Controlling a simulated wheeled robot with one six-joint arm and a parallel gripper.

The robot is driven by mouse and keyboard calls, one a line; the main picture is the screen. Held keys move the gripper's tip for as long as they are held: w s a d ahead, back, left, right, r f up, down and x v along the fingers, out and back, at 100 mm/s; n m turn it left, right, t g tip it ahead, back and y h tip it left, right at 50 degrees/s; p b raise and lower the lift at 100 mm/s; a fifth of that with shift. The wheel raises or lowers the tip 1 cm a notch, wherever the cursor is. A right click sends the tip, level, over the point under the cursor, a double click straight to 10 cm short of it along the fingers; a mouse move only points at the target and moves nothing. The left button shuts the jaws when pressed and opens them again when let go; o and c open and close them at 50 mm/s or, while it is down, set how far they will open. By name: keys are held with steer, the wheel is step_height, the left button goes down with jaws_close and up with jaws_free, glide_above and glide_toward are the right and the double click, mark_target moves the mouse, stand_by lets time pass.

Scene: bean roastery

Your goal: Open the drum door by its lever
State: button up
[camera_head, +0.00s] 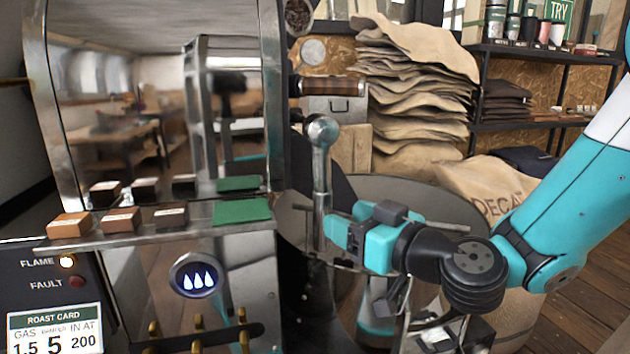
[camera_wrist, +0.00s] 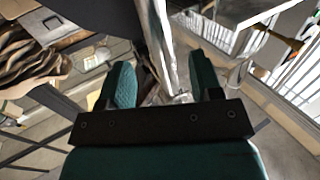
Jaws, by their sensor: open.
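The lever (camera_head: 319,170) is a metal bar with a ball knob on top, upright at the right side of the roaster. My gripper (camera_head: 340,225) is open, with its teal fingertips close beside the lower part of the lever. I cannot tell whether they touch it. In the wrist view my gripper's two fingers (camera_wrist: 163,82) are spread apart, and a bright metal strip runs down between them; I cannot tell if it is the lever. The drum door cannot be made out clearly.
The roaster's shiny front (camera_head: 130,110) fills the left, with a ledge of small wooden blocks (camera_head: 120,220). A round tray (camera_head: 430,190) lies under my arm. Stacked burlap sacks (camera_head: 415,90) and a dark shelf (camera_head: 530,50) stand behind. Wooden floor (camera_head: 575,300) is clear at right.

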mark_target(315, 204)
steer(key=p+x, duration=0.1)
steer(key=x, duration=0.1)
steer(key=p+x, duration=0.1)
steer(key=x, duration=0.1)
steer(key=p+x, duration=0.1)
steer(key=x, duration=0.1)
steer(key=shift+w+a+r+p, duration=0.2)
steer(key=shift+w+r+p, duration=0.05)
steer(key=shift+p, duration=0.05)
steer(key=shift+w+a+f, duration=0.25)
steer(key=shift+w+a, duration=0.2)
steer(key=shift+w, duration=0.1)
jaws_close()
steer(key=shift+p, duration=0.35)
